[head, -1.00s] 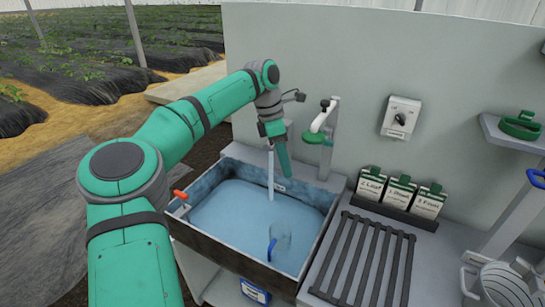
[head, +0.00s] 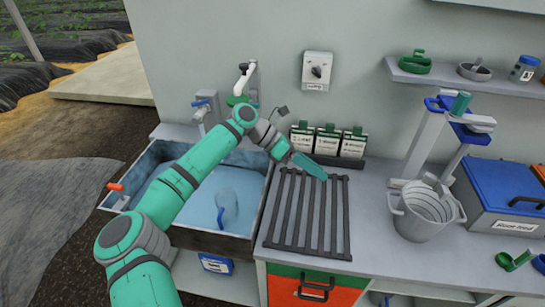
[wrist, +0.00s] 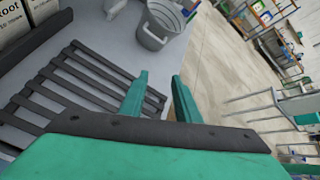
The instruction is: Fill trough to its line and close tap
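The trough (head: 258,205) stands at the left of the bench, with a broad sheet of blue water (head: 205,215) in it. A tap (head: 204,113) with a blue lever stands behind the trough; my arm hides the space below its spout, so I cannot tell whether water runs. A clear jug (head: 228,207) with a blue handle sits in the trough water. I cannot make out a fill line. My gripper (head: 316,172) is above the slatted rack, right of the trough. In the wrist view my gripper (wrist: 160,88) has its fingers apart with nothing between them.
The dark slatted rack (head: 298,222) lies under my gripper. Several labelled packets (head: 327,142) stand behind it. A grey bucket (head: 425,212) and a blue-lidded box (head: 505,188) are to the right. An orange-tipped lever (head: 116,187) is at the trough's left end.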

